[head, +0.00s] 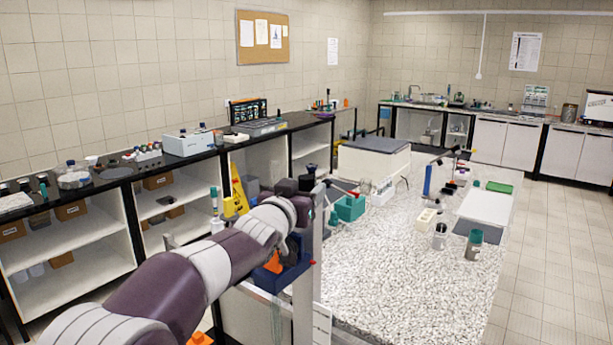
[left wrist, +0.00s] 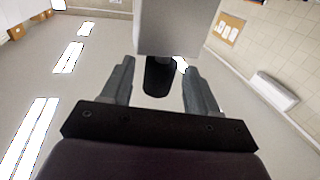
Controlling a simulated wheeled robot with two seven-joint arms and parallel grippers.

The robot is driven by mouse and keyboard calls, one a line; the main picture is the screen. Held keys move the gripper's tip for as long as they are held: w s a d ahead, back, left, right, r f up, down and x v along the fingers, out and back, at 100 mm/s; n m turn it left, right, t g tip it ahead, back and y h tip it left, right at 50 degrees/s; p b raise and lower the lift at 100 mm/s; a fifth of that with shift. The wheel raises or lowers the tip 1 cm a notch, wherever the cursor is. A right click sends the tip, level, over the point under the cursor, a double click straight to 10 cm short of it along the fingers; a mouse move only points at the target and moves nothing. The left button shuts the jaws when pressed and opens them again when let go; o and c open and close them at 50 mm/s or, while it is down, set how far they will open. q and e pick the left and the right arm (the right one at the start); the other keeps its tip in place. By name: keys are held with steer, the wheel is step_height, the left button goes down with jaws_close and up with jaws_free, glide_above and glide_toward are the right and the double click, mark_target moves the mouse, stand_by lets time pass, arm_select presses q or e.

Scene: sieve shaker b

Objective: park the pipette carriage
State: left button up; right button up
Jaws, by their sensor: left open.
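My left gripper (left wrist: 159,68) is open in the left wrist view, one finger on each side of a short black cylindrical knob (left wrist: 158,77). Gaps show between the knob and both fingers. The knob sits against a pale grey block (left wrist: 180,25); I cannot tell for certain whether this is the pipette carriage. In the head view my left arm reaches in from the lower left, ending beside an upright grey post (head: 304,300) at the bench's near left corner. The fingertips cannot be made out there. My right gripper is out of view.
A speckled bench (head: 400,270) has its front middle clear. A dark blue bin (head: 285,275) hangs near the post. Black-topped shelving (head: 95,265) lines the left wall.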

arm_select(q)
steer(key=shift+p+x, duration=0.3)
steer(key=shift+x, duration=0.65)
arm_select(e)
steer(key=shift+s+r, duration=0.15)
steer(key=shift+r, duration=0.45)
arm_select(q)
steer(key=shift+c, duration=0.2)
jaws_close()
steer(key=shift+d, duration=0.1)
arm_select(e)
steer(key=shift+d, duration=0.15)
